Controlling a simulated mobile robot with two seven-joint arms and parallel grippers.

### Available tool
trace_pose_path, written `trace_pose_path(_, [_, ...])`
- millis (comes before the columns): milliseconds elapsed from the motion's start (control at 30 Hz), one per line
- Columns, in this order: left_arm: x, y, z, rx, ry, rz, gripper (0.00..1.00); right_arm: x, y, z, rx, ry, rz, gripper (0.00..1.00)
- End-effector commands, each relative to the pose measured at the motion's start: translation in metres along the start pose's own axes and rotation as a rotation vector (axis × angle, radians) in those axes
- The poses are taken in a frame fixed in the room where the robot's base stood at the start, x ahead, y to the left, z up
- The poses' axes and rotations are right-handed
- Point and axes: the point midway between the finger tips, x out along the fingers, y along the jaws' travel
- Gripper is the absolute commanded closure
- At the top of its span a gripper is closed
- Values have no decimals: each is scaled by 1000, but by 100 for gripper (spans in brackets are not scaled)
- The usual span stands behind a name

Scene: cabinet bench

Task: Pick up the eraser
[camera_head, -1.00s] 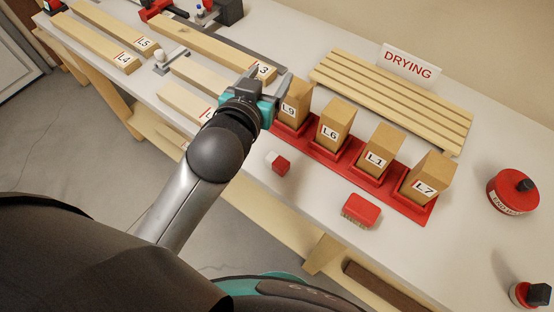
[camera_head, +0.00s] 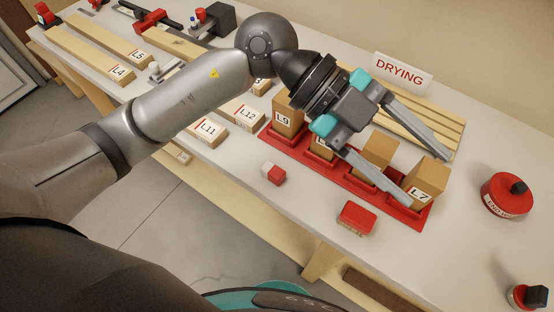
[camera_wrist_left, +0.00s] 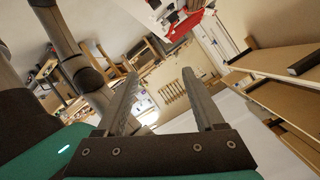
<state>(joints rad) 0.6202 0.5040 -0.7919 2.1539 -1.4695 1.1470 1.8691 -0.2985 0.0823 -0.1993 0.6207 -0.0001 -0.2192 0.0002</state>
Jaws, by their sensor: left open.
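A small red and white block (camera_head: 273,173), which looks like the eraser, lies on the white bench in front of the red tray. My left gripper (camera_head: 427,177) is open and empty, its fingers spread over the right end of the tray, to the right of the block and apart from it. The gripper partly hides the wooden blocks L6 and L1. In the left wrist view the two open fingers (camera_wrist_left: 160,75) have nothing between them, and I cannot make out the eraser there. My right gripper is not in view.
The red tray (camera_head: 296,151) holds upright wooden blocks, including L9 (camera_head: 288,115) and L7 (camera_head: 426,180). A red brush-like block (camera_head: 357,218) lies near the front edge. A slatted rack (camera_head: 440,115) and DRYING sign (camera_head: 402,72) stand behind. A red round container (camera_head: 508,195) is at right.

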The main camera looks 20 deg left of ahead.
Motion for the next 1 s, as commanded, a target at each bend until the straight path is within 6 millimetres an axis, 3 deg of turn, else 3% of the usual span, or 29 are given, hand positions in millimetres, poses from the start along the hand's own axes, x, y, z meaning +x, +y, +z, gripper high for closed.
trace_pose_path(100, [-22,27,50,-83,-285,195,30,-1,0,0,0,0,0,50])
trace_pose_path(233, [-67,47,99,-209,-612,329,30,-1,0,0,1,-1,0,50])
trace_pose_path(400, [-128,58,132,-353,-953,386,30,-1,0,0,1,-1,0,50])
trace_pose_path(500, [-151,60,139,-408,-1071,390,30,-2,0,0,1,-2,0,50])
trace_pose_path(667, [-161,67,150,-444,-1139,393,30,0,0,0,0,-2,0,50])
trace_pose_path(1000, [-135,103,203,-444,-1138,395,30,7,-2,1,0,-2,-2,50])
